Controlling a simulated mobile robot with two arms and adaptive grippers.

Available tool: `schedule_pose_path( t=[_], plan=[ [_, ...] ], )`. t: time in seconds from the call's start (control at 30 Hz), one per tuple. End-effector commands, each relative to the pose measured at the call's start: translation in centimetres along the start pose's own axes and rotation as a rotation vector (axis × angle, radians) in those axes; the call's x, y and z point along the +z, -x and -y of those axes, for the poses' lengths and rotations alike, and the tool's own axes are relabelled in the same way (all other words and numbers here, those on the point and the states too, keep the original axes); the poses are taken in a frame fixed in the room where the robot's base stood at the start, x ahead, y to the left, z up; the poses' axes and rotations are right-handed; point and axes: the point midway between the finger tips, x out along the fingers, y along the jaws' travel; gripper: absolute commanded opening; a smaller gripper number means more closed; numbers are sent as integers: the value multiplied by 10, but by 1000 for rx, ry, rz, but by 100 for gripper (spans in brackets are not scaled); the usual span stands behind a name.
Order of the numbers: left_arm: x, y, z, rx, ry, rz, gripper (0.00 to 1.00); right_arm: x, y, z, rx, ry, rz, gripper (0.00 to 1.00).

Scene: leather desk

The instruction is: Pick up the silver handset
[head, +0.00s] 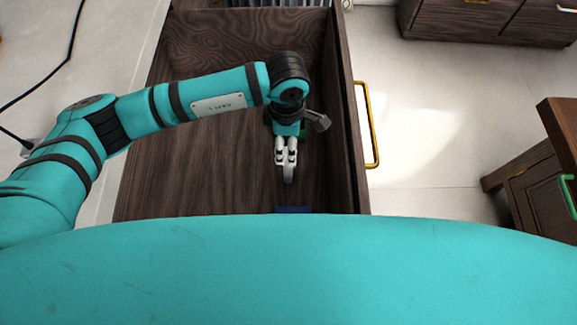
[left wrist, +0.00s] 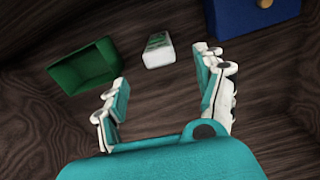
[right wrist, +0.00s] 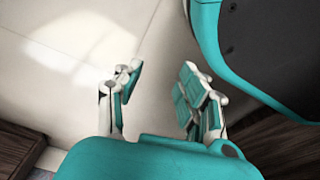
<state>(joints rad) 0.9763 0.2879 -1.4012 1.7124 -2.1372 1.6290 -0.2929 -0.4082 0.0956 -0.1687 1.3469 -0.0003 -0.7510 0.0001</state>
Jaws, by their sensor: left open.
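A small pale, silver-white block with a green marked face (left wrist: 158,50) lies on the dark wood drawer floor in the left wrist view. It looks like the silver handset, but its shape is only partly clear. My left gripper (left wrist: 163,68) is open, and the block shows between and just beyond its fingertips, with no visible contact. In the head view my left gripper (head: 287,163) points down into the drawer, and the handset cannot be made out there. My right gripper (right wrist: 160,68) is open and empty above the pale floor, outside the drawer.
The open wooden drawer (head: 210,165) has walls around the left gripper and a gold handle (head: 374,125). A green open box (left wrist: 85,68) lies left of the block; a blue box with a gold knob (left wrist: 255,15) lies upper right. A wooden cabinet (head: 540,190) stands at right.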

Motion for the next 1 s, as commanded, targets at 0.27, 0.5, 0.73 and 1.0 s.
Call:
schedule_pose_path(
  t=[0.27,0.5,0.73,1.0],
  plan=[
    [3,-41,0,-4,2,-1,71,-1,0,-1,1,0,5,40],
    [3,-49,0,-1,0,0,71,-9,7,-1,1,-1,-8,40],
    [3,-49,0,-2,0,0,55,-3,6,0,0,-2,2,40],
    [3,-49,0,-2,0,0,20,0,4,0,0,-2,8,40]
  ],
)
